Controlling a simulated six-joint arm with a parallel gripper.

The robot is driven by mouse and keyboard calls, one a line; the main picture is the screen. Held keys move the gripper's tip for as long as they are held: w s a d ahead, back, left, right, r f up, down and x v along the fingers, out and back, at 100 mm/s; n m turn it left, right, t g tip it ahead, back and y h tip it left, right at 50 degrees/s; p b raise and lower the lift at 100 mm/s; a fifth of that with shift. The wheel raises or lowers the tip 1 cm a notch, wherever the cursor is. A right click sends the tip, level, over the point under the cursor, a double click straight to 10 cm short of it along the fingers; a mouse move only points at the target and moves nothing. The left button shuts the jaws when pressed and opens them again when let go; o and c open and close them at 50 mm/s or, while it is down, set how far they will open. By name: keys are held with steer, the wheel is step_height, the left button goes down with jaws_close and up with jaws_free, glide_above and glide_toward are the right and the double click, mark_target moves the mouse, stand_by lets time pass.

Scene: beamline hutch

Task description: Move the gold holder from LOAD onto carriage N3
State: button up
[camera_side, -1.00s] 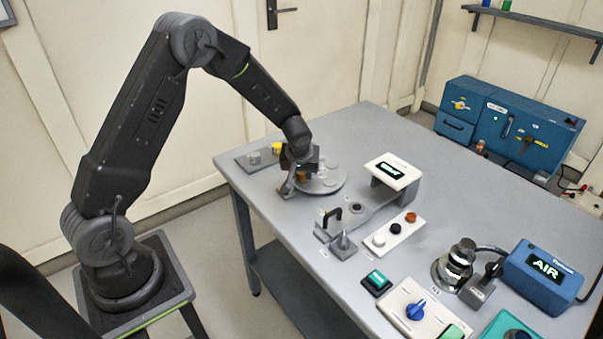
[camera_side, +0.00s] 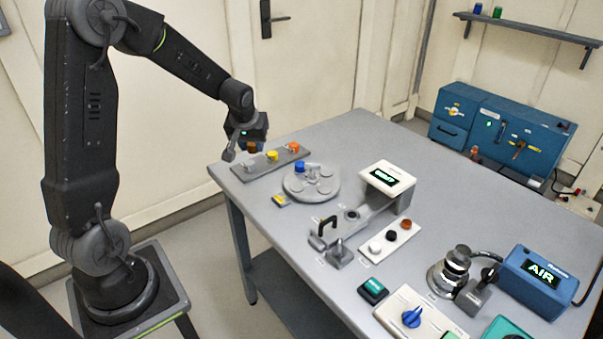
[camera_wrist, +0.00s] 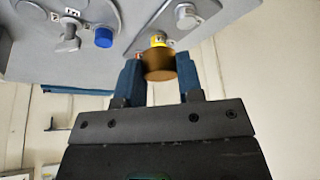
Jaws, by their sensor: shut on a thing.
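My gripper (camera_wrist: 160,82) is shut on a brown-gold cylindrical holder (camera_wrist: 159,66), seen between the two blue fingers in the wrist view. In the side view the gold holder (camera_side: 253,148) shows small and dark under my gripper, above the far left of the table near the grey rack (camera_side: 240,174). The round grey plate (camera_side: 325,193) lies to the right, with a blue holder (camera_side: 299,167) on its far left part. Several bare round seats show on the plate. I cannot read which place is N3 or LOAD.
The rack bears a silver holder (camera_side: 250,164), a yellow holder (camera_side: 272,156) and an orange holder (camera_side: 294,147).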

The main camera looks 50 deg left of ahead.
stand_by(0.7)
steer(key=w+d+m+h, duration=0.1)
steer(key=w+d+m, duration=0.1)
steer(key=w+d, duration=0.3)
steer(key=w+d+m, duration=0.1)
steer(key=w+d, duration=0.2)
steer(key=d, duration=0.5)
steer(key=m+t+h, duration=0.1)
steer(key=m, duration=0.2)
glide_above(353, 214)
steer(key=s, duration=0.1)
step_height(353, 214, down, 2)
steer(key=shift+d+f, duration=0.1)
steer(key=shift+f, duration=3.35)
steer(key=shift+f, duration=0.55)
steer(key=o, duration=1)
